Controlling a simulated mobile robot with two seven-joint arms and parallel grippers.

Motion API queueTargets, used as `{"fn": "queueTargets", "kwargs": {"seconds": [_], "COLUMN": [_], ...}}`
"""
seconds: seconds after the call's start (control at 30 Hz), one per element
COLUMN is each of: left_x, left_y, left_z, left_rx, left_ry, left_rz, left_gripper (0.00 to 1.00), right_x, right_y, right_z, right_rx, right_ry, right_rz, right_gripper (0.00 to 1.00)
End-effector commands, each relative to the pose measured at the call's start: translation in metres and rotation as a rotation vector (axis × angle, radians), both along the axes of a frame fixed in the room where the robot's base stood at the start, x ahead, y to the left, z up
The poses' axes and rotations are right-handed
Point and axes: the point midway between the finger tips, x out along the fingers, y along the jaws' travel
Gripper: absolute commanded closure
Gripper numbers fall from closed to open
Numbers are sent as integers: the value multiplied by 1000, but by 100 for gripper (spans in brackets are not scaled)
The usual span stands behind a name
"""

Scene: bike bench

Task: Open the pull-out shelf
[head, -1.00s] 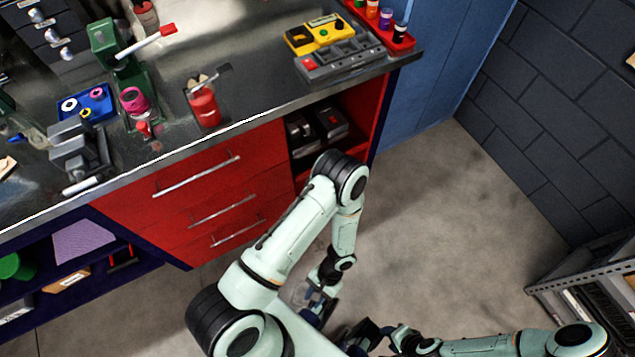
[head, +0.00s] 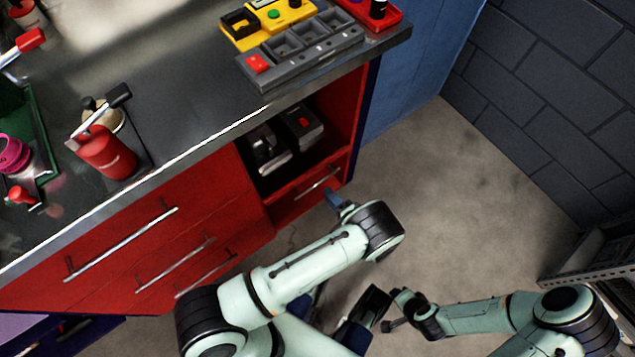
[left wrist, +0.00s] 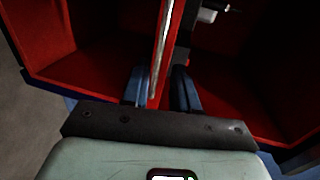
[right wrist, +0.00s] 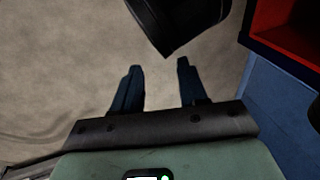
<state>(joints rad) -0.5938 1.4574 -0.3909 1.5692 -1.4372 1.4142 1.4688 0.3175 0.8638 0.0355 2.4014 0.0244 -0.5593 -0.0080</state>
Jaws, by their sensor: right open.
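The pull-out shelf is the low red front with a silver bar handle (head: 318,183), under the open compartment at the right end of the red cabinet. My left gripper (head: 335,197) is at that front, mostly hidden behind my left arm. In the left wrist view the blue fingers of my left gripper (left wrist: 160,88) stand apart, with the silver bar (left wrist: 160,50) running between them, close to the left finger. I cannot tell whether they touch it. My right gripper (right wrist: 158,88) is open and empty above the floor.
Grey power tools (head: 267,150) lie in the open compartment. Red drawers (head: 120,240) with bar handles are to its left. The worktop holds a red can (head: 105,155) and a grey tray (head: 300,48). Bare floor (head: 420,190) lies right of the cabinet; a metal rack (head: 600,260) stands at right.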

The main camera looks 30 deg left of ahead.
Motion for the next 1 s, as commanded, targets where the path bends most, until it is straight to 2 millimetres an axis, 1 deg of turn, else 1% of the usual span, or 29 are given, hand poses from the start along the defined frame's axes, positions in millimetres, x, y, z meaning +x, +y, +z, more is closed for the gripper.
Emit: {"fn": "queueTargets", "kwargs": {"seconds": [0.03,0.1,0.2,0.3,0.5,0.77,0.8,0.87,0.9,1.0], "left_x": [4,9,16,21,26,27,27,27,27,27], "left_y": [12,25,41,53,65,66,66,66,66,66], "left_z": [-4,-6,-10,-13,-15,-15,-15,-15,-15,-15], "left_rx": [1,0,-1,-1,-1,-1,-1,-1,-1,-1], "left_ry": [1,1,1,1,2,2,2,2,2,2], "left_rz": [5,4,4,3,1,1,1,1,1,1], "left_gripper": [71,71,71,71,71,71,78,97,100,100], "right_x": [2,4,7,10,12,13,13,13,12,12], "right_y": [-1,-2,-4,-5,-6,-7,-7,-7,-7,-7], "right_z": [-2,-4,-6,-8,-9,-9,-9,-9,-9,-9], "right_rx": [-3,-6,-10,-13,-16,-17,-17,-17,-17,-16], "right_ry": [-5,-11,-18,-25,-32,-33,-33,-33,-33,-32], "right_rz": [-3,-5,-8,-10,-13,-14,-14,-14,-14,-13], "right_gripper": [57,57,57,57,57,57,57,57,57,57]}}
